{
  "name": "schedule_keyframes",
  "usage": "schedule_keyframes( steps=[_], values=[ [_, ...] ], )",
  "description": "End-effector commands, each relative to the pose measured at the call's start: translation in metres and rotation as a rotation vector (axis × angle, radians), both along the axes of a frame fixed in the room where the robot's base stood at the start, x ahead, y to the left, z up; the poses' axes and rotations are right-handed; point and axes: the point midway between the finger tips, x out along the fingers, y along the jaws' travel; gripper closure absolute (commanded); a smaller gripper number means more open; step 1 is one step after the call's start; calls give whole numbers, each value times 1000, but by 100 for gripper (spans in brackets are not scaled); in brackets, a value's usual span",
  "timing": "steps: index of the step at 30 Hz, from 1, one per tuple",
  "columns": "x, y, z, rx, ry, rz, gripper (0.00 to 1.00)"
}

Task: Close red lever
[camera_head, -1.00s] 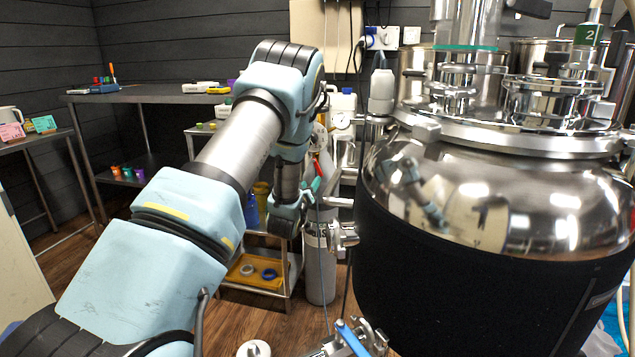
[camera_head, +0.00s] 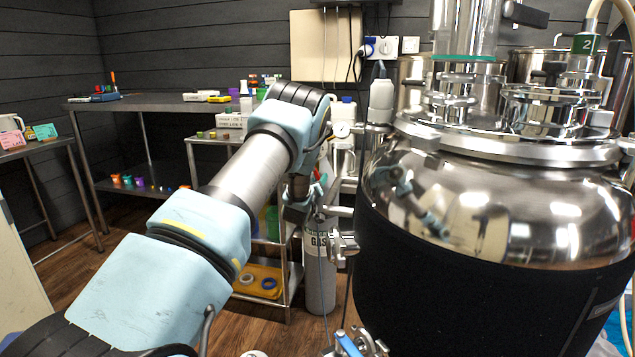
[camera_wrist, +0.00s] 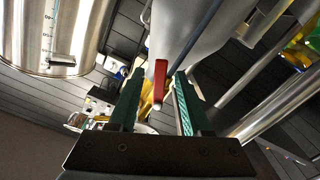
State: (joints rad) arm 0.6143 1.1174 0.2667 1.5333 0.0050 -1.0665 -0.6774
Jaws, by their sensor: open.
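The red lever (camera_wrist: 159,80) shows in the wrist view as a short red bar with a pale tip. It lies between the two green-padded fingers of my gripper (camera_wrist: 158,88), nearer the left finger in the picture. The fingers are apart, with visible gaps to the lever in the picture; I cannot tell whether the lever is fully within their depth.
The large steel vessel (camera_head: 490,210) with a black jacket stands close at the right. A gas cylinder (camera_head: 320,268) and a steel trolley (camera_head: 292,285) stand behind my arm. A blue-handled valve (camera_head: 348,344) is at the bottom. A long bench (camera_head: 160,97) is at the back left.

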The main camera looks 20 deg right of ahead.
Motion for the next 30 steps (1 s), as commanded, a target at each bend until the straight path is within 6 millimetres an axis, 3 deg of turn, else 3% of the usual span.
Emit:
schedule_keyframes(
  steps=[2, 15, 30],
  values=[
    [0, 0, 0, 0, 0, 0, 51],
    [0, 0, 0, 0, 0, 0, 100],
    [0, 0, 0, -8, 4, 0, 100]
  ],
)
